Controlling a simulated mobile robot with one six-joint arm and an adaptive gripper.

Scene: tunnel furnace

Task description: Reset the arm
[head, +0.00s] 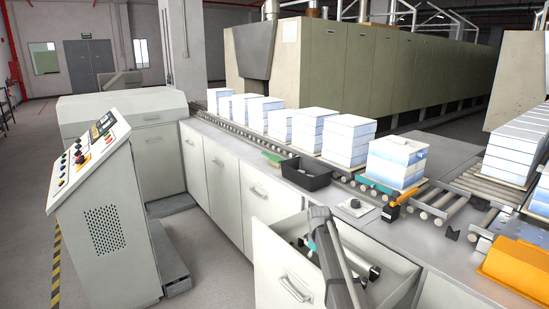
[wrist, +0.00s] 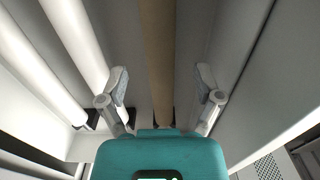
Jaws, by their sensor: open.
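My arm (head: 340,262) reaches down into an open drawer (head: 268,262) of the light grey counter. My gripper (wrist: 162,90) is in the drawer, and its teal body fills the lower middle of the wrist view. Its two grey fingers are spread wide apart. A brown roller (wrist: 158,45) runs between and beyond the fingers; nothing is clamped. White rollers (wrist: 75,40) lie to the left in the wrist view. In the head view the fingers are small and partly hidden by the drawer and arm.
A control console (head: 105,215) stands at left. On the counter are a black bin (head: 306,176), a green brush-like item (head: 272,158) and an orange-black tool (head: 397,199). White-blue stacks (head: 396,160) stand on the roller conveyor (head: 430,205). An orange box (head: 515,265) is at right.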

